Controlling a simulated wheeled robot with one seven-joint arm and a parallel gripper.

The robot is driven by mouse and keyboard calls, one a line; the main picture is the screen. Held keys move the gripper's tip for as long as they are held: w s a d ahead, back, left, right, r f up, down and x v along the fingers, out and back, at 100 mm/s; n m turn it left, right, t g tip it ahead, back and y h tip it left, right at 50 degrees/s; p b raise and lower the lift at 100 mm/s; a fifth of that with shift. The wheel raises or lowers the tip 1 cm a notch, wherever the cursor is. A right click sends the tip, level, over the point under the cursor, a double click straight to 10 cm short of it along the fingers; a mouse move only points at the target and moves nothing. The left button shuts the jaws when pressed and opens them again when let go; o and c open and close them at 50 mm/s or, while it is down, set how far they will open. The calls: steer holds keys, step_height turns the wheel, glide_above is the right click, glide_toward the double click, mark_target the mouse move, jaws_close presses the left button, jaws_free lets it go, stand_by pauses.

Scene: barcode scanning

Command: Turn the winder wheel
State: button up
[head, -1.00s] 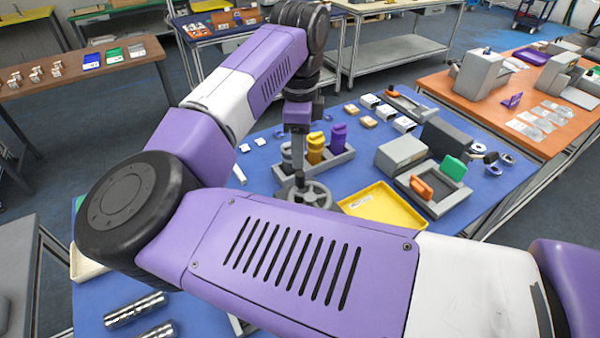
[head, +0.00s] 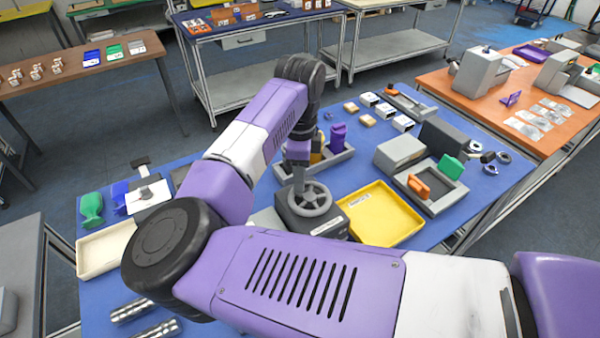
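The winder wheel (head: 326,204) is a grey spoked handwheel. It lies flat on top of a dark box-shaped winder (head: 330,228) on the blue table, near the centre of the head view. My gripper (head: 298,178) points down at the far left side of the wheel, by its rim. My arm links hide part of the winder's front. The fingertips are small and dark here, so I cannot tell whether they touch the wheel or hold a handle on it.
A yellow tray (head: 370,237) stands close right of the winder. Behind is a grey holder (head: 335,160) with a purple item (head: 338,135). A cream tray (head: 97,252), a green item (head: 91,207) and metal cylinders (head: 138,307) are at the left.

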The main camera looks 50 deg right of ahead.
jaws_close()
steer(key=shift+d+f+b, duration=0.1)
steer(key=shift+d+b, duration=0.05)
steer(key=shift+b, duration=0.2)
